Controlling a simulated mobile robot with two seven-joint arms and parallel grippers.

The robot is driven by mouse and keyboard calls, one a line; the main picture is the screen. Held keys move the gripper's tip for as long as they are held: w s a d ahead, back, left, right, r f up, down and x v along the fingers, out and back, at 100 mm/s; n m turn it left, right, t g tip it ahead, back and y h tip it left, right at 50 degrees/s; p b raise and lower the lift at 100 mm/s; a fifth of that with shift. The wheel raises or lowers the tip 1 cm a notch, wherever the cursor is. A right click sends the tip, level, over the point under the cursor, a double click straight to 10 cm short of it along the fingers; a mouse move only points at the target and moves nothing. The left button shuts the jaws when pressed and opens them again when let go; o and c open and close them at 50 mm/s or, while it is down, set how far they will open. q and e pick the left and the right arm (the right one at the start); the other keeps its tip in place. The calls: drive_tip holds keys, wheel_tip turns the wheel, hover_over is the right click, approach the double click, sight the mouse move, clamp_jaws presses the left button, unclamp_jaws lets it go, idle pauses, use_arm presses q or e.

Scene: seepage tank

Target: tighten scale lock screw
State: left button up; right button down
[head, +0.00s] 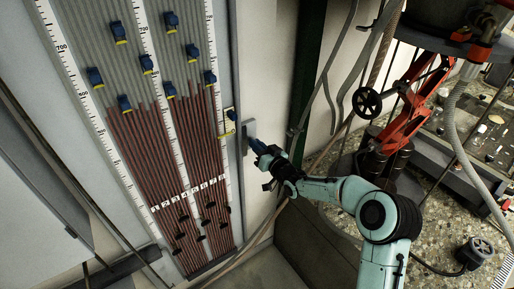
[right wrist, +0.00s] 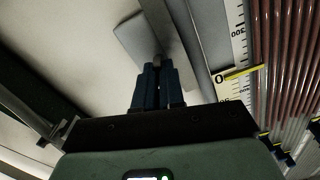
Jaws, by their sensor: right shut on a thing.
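My right gripper (head: 254,144) reaches in from the right to a small grey plate (head: 250,129) at the right edge of the manometer board. In the right wrist view its two dark blue fingers (right wrist: 158,72) are close together, pointing at the grey plate (right wrist: 137,38). They are shut on the scale lock screw, which the fingers almost wholly hide. The white scale (head: 219,120) with black marks runs beside the plate, and it shows in the right wrist view (right wrist: 237,35) too. My left gripper is not in view.
The board carries several red-brown tubes (head: 150,150) and blue and yellow markers (head: 118,32). A dark green post (head: 308,75) and hanging hoses stand right of the gripper. A black handwheel (head: 367,102) and red lever (head: 407,115) are farther right.

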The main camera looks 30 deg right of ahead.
drive_tip(key=shift+d+f+m+p, duration=0.1)
drive_tip(key=shift+m+p, duration=0.35)
drive_tip(key=shift+m, duration=3.5)
drive_tip(key=shift+f+m+p, duration=0.1)
drive_tip(key=shift+m+p, duration=0.35)
drive_tip(key=shift+m, duration=3.5)
drive_tip(key=c, duration=1.2)
unclamp_jaws()
drive_tip(key=shift+c, duration=0.2)
